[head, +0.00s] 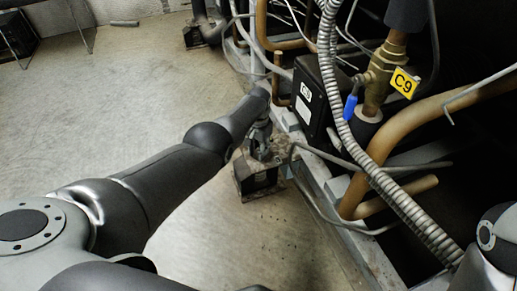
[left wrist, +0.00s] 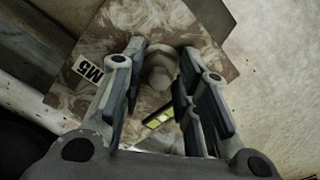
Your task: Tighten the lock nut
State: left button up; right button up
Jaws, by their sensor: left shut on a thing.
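The lock nut (left wrist: 160,74) is a grey, worn nut on a bolt, in the upper middle of the left wrist view. It sits on a rusty, mottled mount plate (left wrist: 200,62) with a white label marked M5 (left wrist: 88,69). My left gripper (left wrist: 160,62) reaches over the plate, with one finger on each side of the nut, and is shut on it. In the head view my left gripper (head: 261,138) points down at the dark mount foot (head: 257,180) beside the rack frame. The nut is hidden there. My right gripper is out of view.
A small yellow-green item (left wrist: 158,118) shows between the fingers. Close right of the mount are the rack's grey rail (head: 318,178), a black box (head: 314,97), copper pipes (head: 385,150) and a ribbed hose (head: 372,165). The concrete floor (head: 100,110) at left is mostly clear.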

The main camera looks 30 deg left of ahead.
pick_arm(q)
jog(key=shift+m, duration=1.9)
jog(key=o, duration=1)
jog(key=shift+r, duration=0.1)
jog(key=shift+r, duration=0.65)
notch_tip(320, 180, up, 10)
jog(key=shift+r, duration=0.25)
